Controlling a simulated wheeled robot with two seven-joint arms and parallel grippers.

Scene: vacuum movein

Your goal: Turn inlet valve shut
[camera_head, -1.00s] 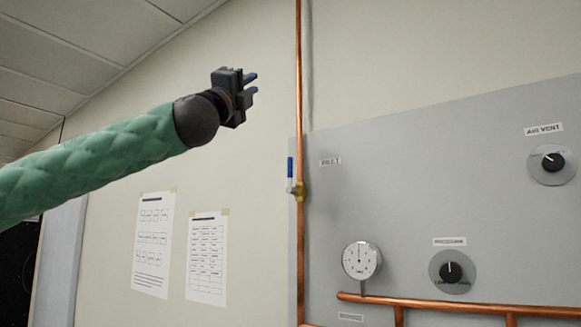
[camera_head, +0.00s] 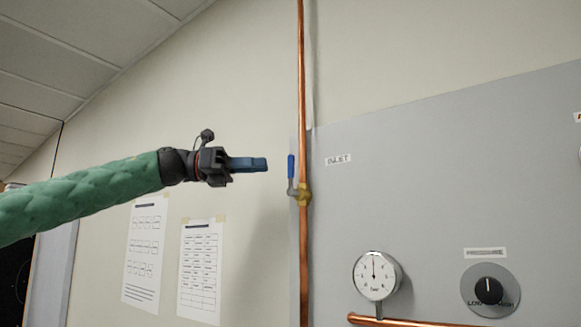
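The inlet valve has a brass body (camera_head: 303,194) on the vertical copper pipe (camera_head: 303,95). Its blue lever (camera_head: 291,168) points up, roughly in line with the pipe and just left of it. The "INLET" label (camera_head: 338,159) is on the grey panel to the right. My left gripper (camera_head: 262,164) is left of the lever, level with it in the picture, with its blue fingers pointing right. A small gap shows between fingertips and lever; the depth between them is unclear. The fingers overlap side-on, so their opening is hidden. My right gripper is out of view.
A round gauge (camera_head: 377,275) and the pressure knob (camera_head: 490,290) are on the grey panel (camera_head: 440,180) at lower right. A horizontal copper pipe (camera_head: 385,321) runs below the gauge. Paper sheets (camera_head: 200,268) hang on the wall below my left arm.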

